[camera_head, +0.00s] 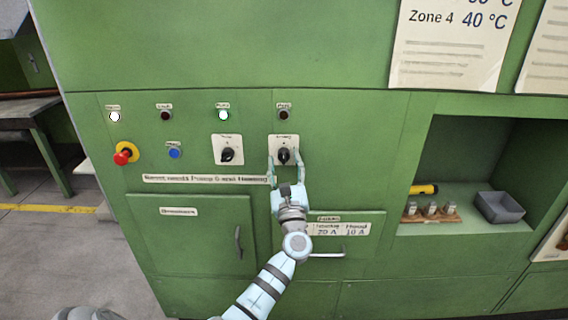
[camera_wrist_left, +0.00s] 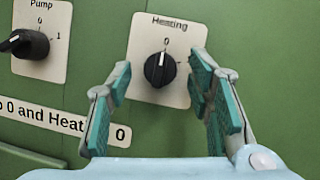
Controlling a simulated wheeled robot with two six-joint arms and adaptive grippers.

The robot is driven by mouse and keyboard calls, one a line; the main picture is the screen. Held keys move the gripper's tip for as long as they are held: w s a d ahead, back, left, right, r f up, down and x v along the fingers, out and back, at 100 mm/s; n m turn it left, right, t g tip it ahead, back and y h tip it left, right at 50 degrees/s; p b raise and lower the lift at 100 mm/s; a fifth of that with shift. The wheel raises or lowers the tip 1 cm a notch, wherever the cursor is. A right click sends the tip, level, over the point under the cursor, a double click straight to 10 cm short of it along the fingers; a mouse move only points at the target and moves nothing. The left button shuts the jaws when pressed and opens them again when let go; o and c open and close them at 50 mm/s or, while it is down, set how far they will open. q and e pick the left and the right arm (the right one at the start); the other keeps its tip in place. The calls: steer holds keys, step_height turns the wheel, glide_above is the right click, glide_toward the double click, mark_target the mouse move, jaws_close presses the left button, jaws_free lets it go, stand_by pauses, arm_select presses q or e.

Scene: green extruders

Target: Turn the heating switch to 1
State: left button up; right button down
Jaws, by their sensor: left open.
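The heating switch (camera_head: 284,156) is a black rotary knob on a white plate on the green panel. In the left wrist view the heating switch (camera_wrist_left: 160,69) sits under the label "Heating", with a 0 above it, and its white mark points up near the 0. My left gripper (camera_head: 286,158) is in front of the plate with its fingers on both sides of the knob. In the left wrist view my left gripper (camera_wrist_left: 161,78) is open, its fingers apart from the knob. The 1 mark is hidden or not visible. My right gripper is not in view.
The pump switch (camera_head: 228,155) is just left, also shown in the left wrist view (camera_wrist_left: 26,44). A red emergency button (camera_head: 122,158) and a blue button (camera_head: 174,153) are farther left. Below are a drawer handle (camera_head: 328,254) and a door handle (camera_head: 238,243).

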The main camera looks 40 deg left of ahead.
arm_select(q)
jaws_close()
steer(key=shift+m, duration=0.3)
steer(key=m+t, duration=0.1)
steer(key=m+h+p, duration=0.1)
steer(key=m, duration=0.1)
steer(key=shift+s+a+m+t+h, duration=0.1)
steer(key=shift+m+t+h, duration=0.2)
steer(key=shift+t, duration=0.1)
steer(key=m+t+h+p, duration=0.1)
steer(key=m, duration=0.3)
steer(key=shift+a+h, duration=0.1)
steer(key=shift+h, duration=0.3)
steer(key=shift+s+a+m+t+h+p, duration=0.1)
steer(key=shift+m+t+h+p, duration=0.15)
steer(key=shift+m+h+p, duration=0.95)
steer(key=shift+s+a+m+t+h+p, duration=0.15)
steer(key=shift+m+h+p, duration=0.35)
steer(key=shift+m, duration=1.45)
steer(key=shift+d+m+t+h+p, duration=0.1)
steer(key=shift+m+t+h+p, duration=0.2)
steer(key=shift+m+h+p, duration=0.9)
steer(key=shift+m+y, duration=0.45)
steer(key=shift+y, duration=0.05)
jaws_free()
